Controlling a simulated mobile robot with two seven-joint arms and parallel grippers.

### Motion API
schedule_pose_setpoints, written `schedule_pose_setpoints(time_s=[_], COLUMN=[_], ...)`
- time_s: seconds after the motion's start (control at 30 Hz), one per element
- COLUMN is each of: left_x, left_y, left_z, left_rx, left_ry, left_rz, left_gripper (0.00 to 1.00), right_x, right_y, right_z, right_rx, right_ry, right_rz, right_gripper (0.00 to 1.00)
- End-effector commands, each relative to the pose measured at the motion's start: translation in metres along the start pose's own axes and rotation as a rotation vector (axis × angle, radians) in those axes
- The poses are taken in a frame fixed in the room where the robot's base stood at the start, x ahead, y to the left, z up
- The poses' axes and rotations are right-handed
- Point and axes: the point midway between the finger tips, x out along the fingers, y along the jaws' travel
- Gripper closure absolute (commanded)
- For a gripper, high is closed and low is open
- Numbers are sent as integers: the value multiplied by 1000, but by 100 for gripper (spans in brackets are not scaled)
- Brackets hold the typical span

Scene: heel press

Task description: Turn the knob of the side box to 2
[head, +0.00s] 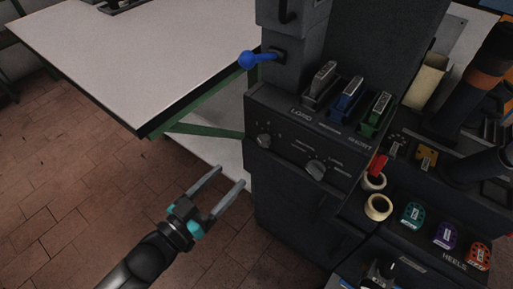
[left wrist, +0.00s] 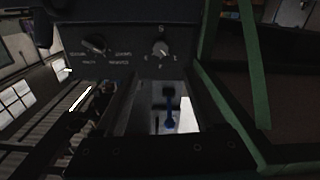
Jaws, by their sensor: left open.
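The dark side box (head: 285,195) has a front panel with two grey knobs. The left knob (head: 263,141) has small marks around it; its pointer is too small to read surely. The right knob (head: 315,168) has word labels. In the left wrist view, which looks upside down, the marked knob (left wrist: 161,49) is at the right and the word-labelled knob (left wrist: 95,45) at the left. My left gripper (head: 232,177) is open and empty, left of and below the marked knob, apart from the box. My right gripper is not in view.
A blue-knobbed lever (head: 252,59) sticks out above the panel. A white table (head: 130,60) with a green frame is at the left.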

Motion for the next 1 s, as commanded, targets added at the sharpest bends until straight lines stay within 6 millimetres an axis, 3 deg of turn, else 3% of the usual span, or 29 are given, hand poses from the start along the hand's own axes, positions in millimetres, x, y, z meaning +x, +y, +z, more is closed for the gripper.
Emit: schedule_pose_setpoints(time_s=[0.2, 0.6, 1.0], left_x=[39, 98, 119], left_y=[-1, 0, 0], left_z=[1, 2, 1], left_rx=[2, 2, 1], left_ry=[4, 0, -2], left_rz=[0, -1, -1], left_gripper=[29, 29, 29], right_x=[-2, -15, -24], right_y=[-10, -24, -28], right_z=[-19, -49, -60], right_rx=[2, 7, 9], right_ry=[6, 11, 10], right_rz=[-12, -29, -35], right_gripper=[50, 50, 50])
